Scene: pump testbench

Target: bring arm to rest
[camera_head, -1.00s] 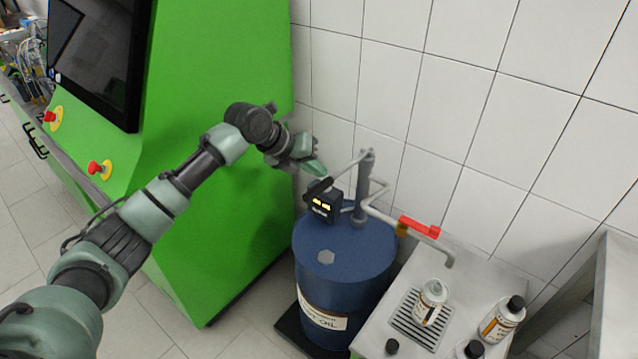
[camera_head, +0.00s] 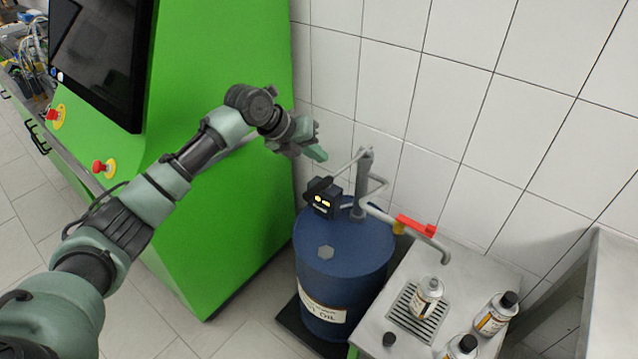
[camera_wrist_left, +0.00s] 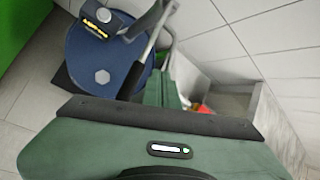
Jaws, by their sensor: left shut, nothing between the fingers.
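My left arm reaches in from the left in the head view. Its gripper (camera_head: 316,152) is shut and empty, in the air above and slightly left of the pump on the blue oil drum (camera_head: 343,262). It appears apart from the pump. In the left wrist view the drum (camera_wrist_left: 88,62) lies beyond the gripper, toward the upper left, with the dark pump unit (camera_wrist_left: 104,20) at the top. My right gripper is not in view.
A green machine (camera_head: 225,190) with a dark screen stands left of the drum. A steel table (camera_head: 405,330) at right carries several bottles and a drain grate. A grey pipe with a red-handled valve (camera_head: 416,226) runs from the pump over the table. A tiled wall closes the back.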

